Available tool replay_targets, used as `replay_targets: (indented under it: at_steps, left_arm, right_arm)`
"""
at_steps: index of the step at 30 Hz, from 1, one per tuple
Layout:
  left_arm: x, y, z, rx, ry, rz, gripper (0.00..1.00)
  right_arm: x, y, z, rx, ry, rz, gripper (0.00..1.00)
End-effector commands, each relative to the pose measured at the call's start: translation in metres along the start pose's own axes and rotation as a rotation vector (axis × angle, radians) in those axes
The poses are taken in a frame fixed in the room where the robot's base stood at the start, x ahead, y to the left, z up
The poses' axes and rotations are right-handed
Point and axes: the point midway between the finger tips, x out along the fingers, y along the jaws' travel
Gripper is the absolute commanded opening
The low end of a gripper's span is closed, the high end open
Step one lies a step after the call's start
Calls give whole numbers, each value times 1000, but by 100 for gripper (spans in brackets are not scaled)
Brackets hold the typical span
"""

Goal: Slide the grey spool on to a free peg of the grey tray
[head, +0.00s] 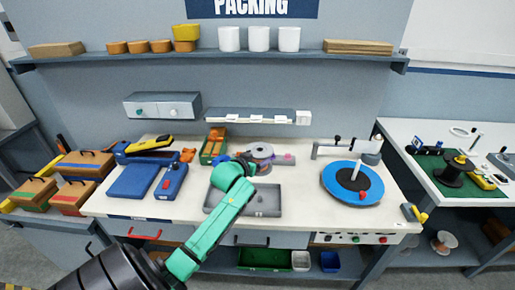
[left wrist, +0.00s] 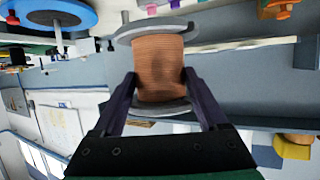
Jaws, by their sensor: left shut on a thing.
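The grey spool, with grey end flanges and a copper-brown winding, fills the top middle of the left wrist view (left wrist: 158,62). My left gripper (left wrist: 158,88) is shut on it, one finger on each side of the winding. In the head view my green left arm reaches over the bench, and its gripper end (head: 247,165) is near a grey disc shape that looks like the spool (head: 261,151). The grey tray (head: 270,202) lies on the bench below, partly hidden by my arm. Its pegs are too small to make out clearly. My right gripper is not in view.
A blue round turntable (head: 337,187) with an upright post stands to the right. A small green bin with orange parts (head: 212,148) stands behind. A grey shelf unit (head: 258,116) hangs above the bench back.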

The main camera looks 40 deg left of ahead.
Motion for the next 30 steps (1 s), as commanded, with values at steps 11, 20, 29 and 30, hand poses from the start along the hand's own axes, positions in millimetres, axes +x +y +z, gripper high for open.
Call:
replay_targets:
  at_steps: [11, 20, 29, 30]
  left_arm:
    - [7, 0, 17, 0, 4, -1, 0]
    - [21, 0, 51, 1, 5, 0, 0]
    - [26, 0, 64, 2, 6, 0, 0]
    - [26, 0, 64, 2, 6, 0, 0]
  right_arm:
    - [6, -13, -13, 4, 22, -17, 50]
    - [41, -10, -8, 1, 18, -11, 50]
    - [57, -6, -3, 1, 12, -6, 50]
    - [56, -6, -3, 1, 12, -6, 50]
